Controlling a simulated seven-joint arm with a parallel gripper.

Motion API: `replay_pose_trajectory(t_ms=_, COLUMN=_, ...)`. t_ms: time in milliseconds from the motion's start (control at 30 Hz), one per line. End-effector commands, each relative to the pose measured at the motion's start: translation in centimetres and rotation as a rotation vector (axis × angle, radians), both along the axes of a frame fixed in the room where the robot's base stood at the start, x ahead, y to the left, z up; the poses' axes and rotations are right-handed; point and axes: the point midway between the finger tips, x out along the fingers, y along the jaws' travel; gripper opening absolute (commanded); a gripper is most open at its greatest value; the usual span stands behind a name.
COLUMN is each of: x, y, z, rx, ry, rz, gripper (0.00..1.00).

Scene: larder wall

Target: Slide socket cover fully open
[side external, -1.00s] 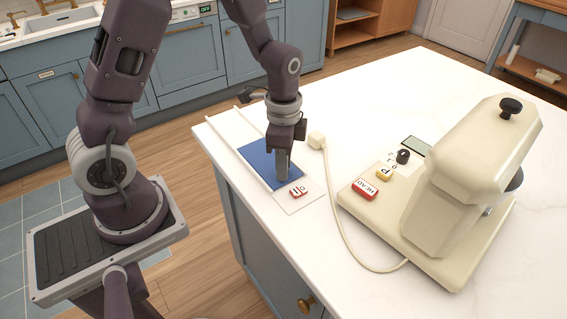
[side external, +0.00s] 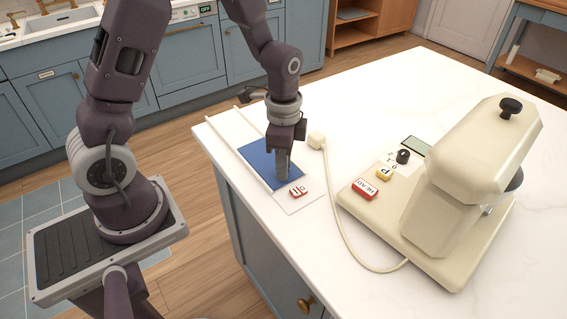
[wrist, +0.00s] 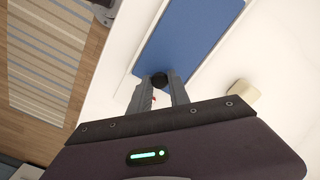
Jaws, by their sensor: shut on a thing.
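The blue socket cover (side external: 262,160) lies flat in a white track plate (side external: 304,206) on the counter. It also shows in the wrist view (wrist: 190,38), stretching away from my fingers. My gripper (side external: 282,178) points down at the cover's near end. In the wrist view my gripper (wrist: 160,90) is shut on a small dark knob (wrist: 159,80) at that end of the cover. A red and white switch (side external: 298,192) sits on the plate just past the cover's near edge. The socket itself is not visible.
A cream plug (side external: 317,140) lies right of the plate, its cord running to a cream mixer (side external: 450,180) with a red HEAD button (side external: 365,189). White counter (side external: 355,100) is clear behind. The counter's left edge is close to the plate.

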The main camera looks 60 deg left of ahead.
Motion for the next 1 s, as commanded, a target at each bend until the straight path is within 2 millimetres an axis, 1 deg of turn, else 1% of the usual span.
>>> replay_pose_trajectory(t_ms=133, x=0.1, y=0.3, z=0.1, rx=-0.001, ry=-0.002, rz=0.001, gripper=0.0)
replay_pose_trajectory(t_ms=267, x=0.1, y=1.8, z=0.1, rx=0.0, ry=-0.003, rz=0.006, gripper=0.0)
replay_pose_trajectory(t_ms=367, x=0.1, y=4.0, z=0.1, rx=0.001, ry=-0.004, rz=0.008, gripper=0.0)
replay_pose_trajectory(t_ms=500, x=0.1, y=7.7, z=0.1, rx=0.0, ry=-0.004, rz=0.01, gripper=0.0)
replay_pose_trajectory(t_ms=700, x=0.0, y=12.5, z=0.1, rx=0.001, ry=-0.003, rz=0.007, gripper=0.0)
replay_pose_trajectory(t_ms=833, x=0.1, y=14.8, z=0.1, rx=0.001, ry=-0.004, rz=0.005, gripper=0.0)
replay_pose_trajectory(t_ms=1000, x=0.1, y=16.6, z=0.1, rx=0.002, ry=-0.004, rz=0.003, gripper=0.0)
